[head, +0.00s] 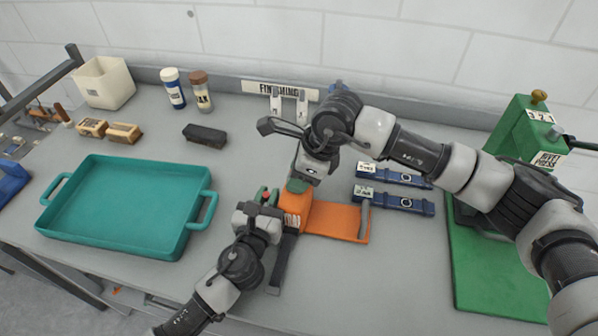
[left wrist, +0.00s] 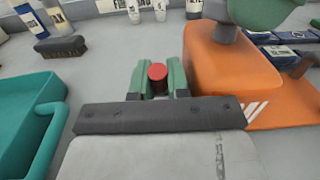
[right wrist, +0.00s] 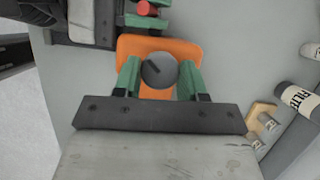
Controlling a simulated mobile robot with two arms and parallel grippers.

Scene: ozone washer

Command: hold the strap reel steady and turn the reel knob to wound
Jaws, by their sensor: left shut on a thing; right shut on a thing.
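The strap reel is an orange body (head: 295,208) on a flat orange base plate (head: 338,221), in the middle of the table. A small grey post stands at the plate's right end. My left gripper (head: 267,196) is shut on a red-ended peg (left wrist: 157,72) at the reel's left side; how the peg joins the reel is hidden. My right gripper (head: 297,187) comes from above and is shut on the round grey reel knob (right wrist: 159,69), which bears a dark pointer line. In the head view the knob is hidden. A dark strip (head: 282,263) lies in front of the reel.
A teal tray (head: 125,205) lies left. Two dark blue labelled items (head: 395,200) lie right of the reel, near a green press (head: 520,135). Behind are a black brush (head: 205,134), two bottles (head: 173,88) and a white stand (head: 288,102). The table's front edge is close.

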